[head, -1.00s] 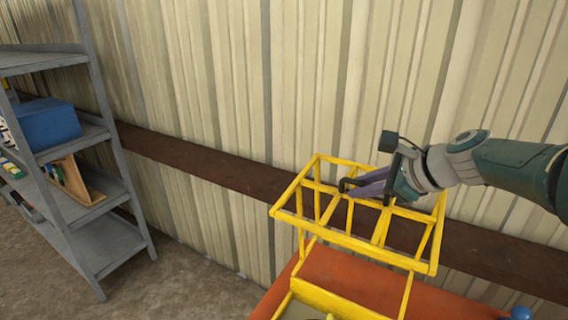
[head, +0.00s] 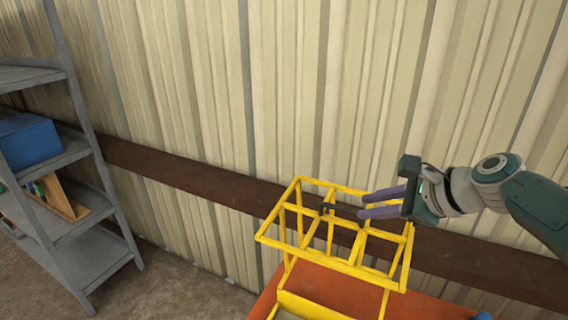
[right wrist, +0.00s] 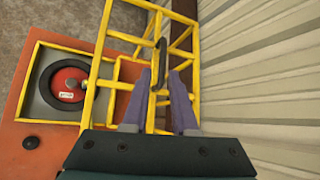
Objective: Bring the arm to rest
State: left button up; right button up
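My right gripper (head: 362,204) reaches in from the right in the head view, at the right side of a yellow wire rack (head: 330,264). Its two purple fingers are apart. A dark, hook-ended item (head: 343,212) lies across the rack's bars, just ahead of the fingertips. In the right wrist view the item (right wrist: 161,58) shows between and beyond the open fingers, with no finger visibly pressed on it. My left gripper is not in view.
The rack stands on an orange body (head: 335,287) with a red round part (right wrist: 68,84) in a recess. A corrugated wall with a brown rail (head: 180,178) runs behind. A grey shelf (head: 95,262) with a blue box (head: 25,140) stands at left.

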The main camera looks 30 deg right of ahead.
jog(key=shift+s+r, duration=0.25)
jog(key=shift+s, duration=0.1)
dwell(0.3)
jog(key=s+a+r+n+g+p, duration=0.2)
jog(key=s+a+r+n, duration=0.2)
jog(key=s+n, duration=0.4)
jog(key=s+a+r+n+g+h+p, duration=0.1)
jog(key=s+a+r+n+g+p, duration=0.1)
jog(key=s+a+n, duration=0.5)
jog(key=s+a+r+n+g+h+p, duration=0.1)
jog(key=s+a+r+n, duration=0.4)
jog(key=s+n, duration=0.5)
jog(key=n+g+p, duration=0.1)
jog(key=n+p, duration=0.1)
jog(key=n, duration=0.1)
jog(key=shift+s+a+r+p, duration=0.2)
jog(key=shift+r+p, duration=0.1)
jog(key=shift+p, duration=0.1)
